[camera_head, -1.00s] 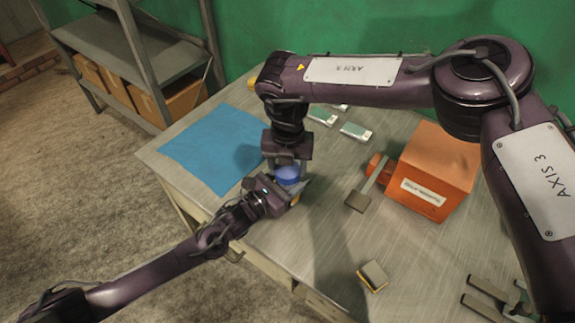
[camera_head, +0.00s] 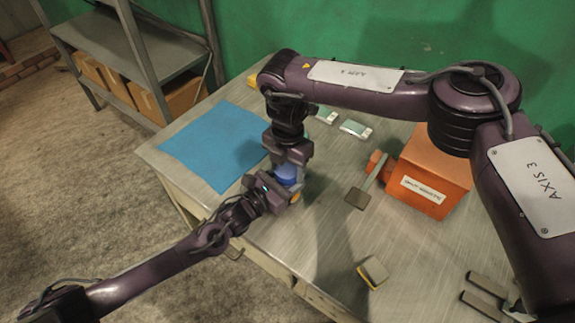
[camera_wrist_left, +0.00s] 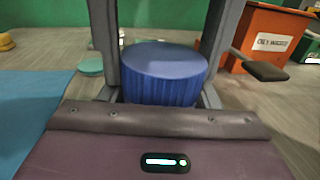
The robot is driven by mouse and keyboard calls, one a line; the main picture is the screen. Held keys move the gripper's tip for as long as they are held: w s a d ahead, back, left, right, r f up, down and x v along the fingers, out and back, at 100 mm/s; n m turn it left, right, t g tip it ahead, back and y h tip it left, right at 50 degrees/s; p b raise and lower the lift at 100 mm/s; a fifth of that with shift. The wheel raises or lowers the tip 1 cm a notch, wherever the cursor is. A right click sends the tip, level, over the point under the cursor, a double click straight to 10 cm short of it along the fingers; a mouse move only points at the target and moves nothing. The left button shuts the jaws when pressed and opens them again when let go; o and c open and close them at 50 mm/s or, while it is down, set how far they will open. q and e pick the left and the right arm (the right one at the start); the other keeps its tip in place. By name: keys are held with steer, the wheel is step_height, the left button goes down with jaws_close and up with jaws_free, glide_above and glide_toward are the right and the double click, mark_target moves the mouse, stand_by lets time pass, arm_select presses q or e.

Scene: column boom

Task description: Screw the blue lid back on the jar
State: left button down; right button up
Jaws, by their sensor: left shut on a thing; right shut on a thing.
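The blue ribbed lid (camera_wrist_left: 163,72) is level in the left wrist view, between the two upright fingers of my right gripper. In the head view the lid (camera_head: 287,174) shows beneath my right gripper (camera_head: 289,164), which comes down from above and is shut on it. My left gripper (camera_head: 284,194) is shut at the jar's height just below the lid. The jar is almost wholly hidden by the grippers and lid; a small orange patch shows beside my left gripper. I cannot tell how far the lid is seated.
A blue mat (camera_head: 213,147) lies left of the grippers. An orange box (camera_head: 430,170) with a knob and a dark plate (camera_head: 356,198) stand to the right. A sponge-like block (camera_head: 373,271) lies in front. Small pale cases (camera_head: 355,128) lie behind. A shelf (camera_head: 140,55) stands back left.

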steer(key=m, duration=0.3)
stand_by(0.9)
steer(key=o, duration=0.9)
steer(key=shift+o, duration=0.2)
steer(key=shift+r, duration=2.3)
steer(key=shift+c, duration=0.5)
